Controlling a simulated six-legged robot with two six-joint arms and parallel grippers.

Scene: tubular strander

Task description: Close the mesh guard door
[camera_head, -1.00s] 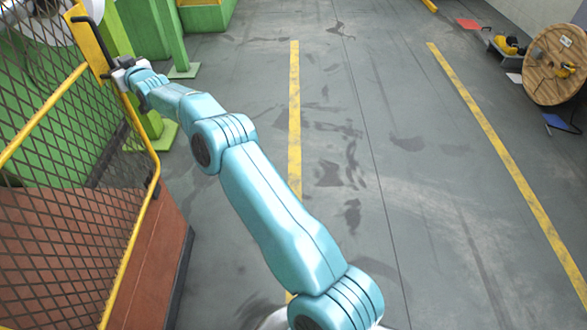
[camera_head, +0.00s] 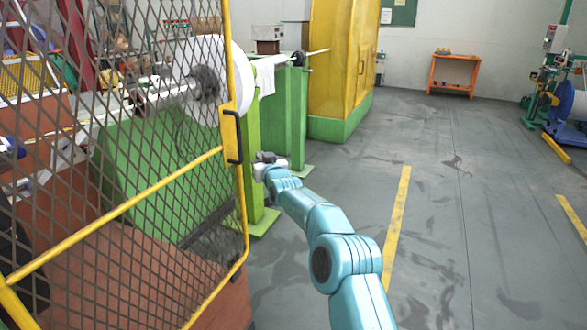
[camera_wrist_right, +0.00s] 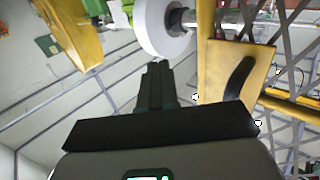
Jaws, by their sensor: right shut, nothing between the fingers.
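The mesh guard door (camera_head: 130,192) fills the left of the head view, with a yellow frame and dark diamond mesh. Its black handle (camera_head: 233,137) sits on a yellow plate at the upright edge of the frame. My right gripper (camera_head: 262,163) is shut and empty, just right of the door's edge and a little below the handle. In the right wrist view my closed fingers (camera_wrist_right: 157,72) point up the picture, and the black handle (camera_wrist_right: 240,78) stands to their right with a gap between. The left gripper is not in view.
Behind the mesh stand green machine parts (camera_head: 150,165) and a white reel (camera_head: 232,80). A green post (camera_head: 255,165) stands just behind my right gripper. A yellow cabinet (camera_head: 335,60) is farther back. Grey floor (camera_head: 450,220) on the right is clear.

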